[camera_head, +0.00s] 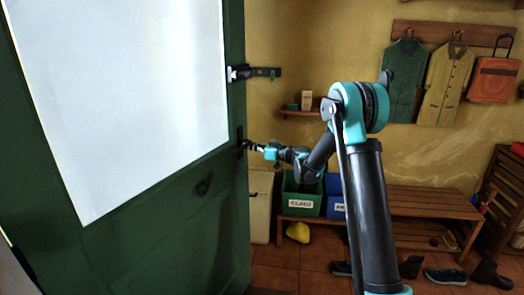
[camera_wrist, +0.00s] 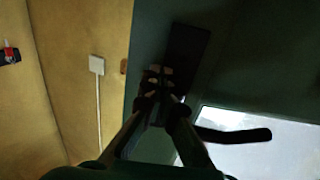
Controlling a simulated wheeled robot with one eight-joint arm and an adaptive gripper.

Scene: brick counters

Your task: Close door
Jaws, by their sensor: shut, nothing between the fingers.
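A dark green door (camera_head: 205,215) with a large pale pane (camera_head: 125,90) stands open at the left of the head view. Its free edge faces the room. A dark handle plate sits near that edge, and my gripper (camera_head: 248,146) is right at it. In the wrist view my gripper (camera_wrist: 160,85) is shut, with its tips over the dark plate (camera_wrist: 188,60) on the green door. The curved black lever handle (camera_wrist: 235,134) extends to the right of the fingers. I cannot tell whether the fingertips touch the plate.
Shoes (camera_head: 446,276) lie on the tiled floor. Coats (camera_head: 447,80) hang on the yellow wall. A white switch (camera_wrist: 97,65) shows in the wrist view.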

